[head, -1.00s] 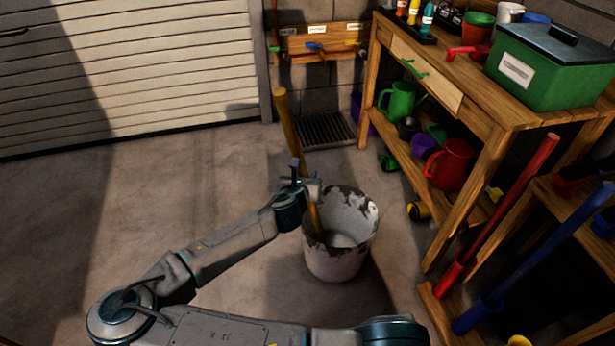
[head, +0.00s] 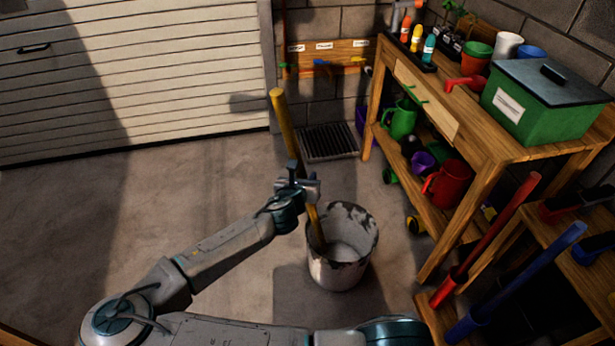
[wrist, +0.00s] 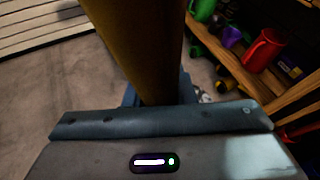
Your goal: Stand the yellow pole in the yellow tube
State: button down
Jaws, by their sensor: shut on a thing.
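The yellow pole (head: 283,120) is long and leans up to the left, with its lower end inside a worn white bucket (head: 330,272) on the floor. My gripper (head: 302,188) is shut on the pole around its middle, just above the bucket rim. In the wrist view the pole (wrist: 140,45) runs up from between the jaws and fills the upper middle. The pole's bottom tip is hidden in the bucket. I cannot make out the yellow tube in the current views.
A red pole (head: 500,225) and a blue pole (head: 530,275) stand tilted in matching tubes at the lower right. A wooden workbench (head: 480,150) with a green box (head: 540,115) and shelf items stands right of the bucket. Floor at left is clear.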

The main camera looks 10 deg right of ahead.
aim_at(299, 154)
jog(key=r+p, duration=0.3)
jog(key=a+r+p, duration=0.1)
jog(key=r+p, duration=0.2)
jog(key=s+a+r+p, duration=0.1)
jog(key=r+p, duration=0.1)
jog(key=r, duration=0.2)
jog(key=shift+p, duration=0.4)
jog(key=shift+d, duration=0.1)
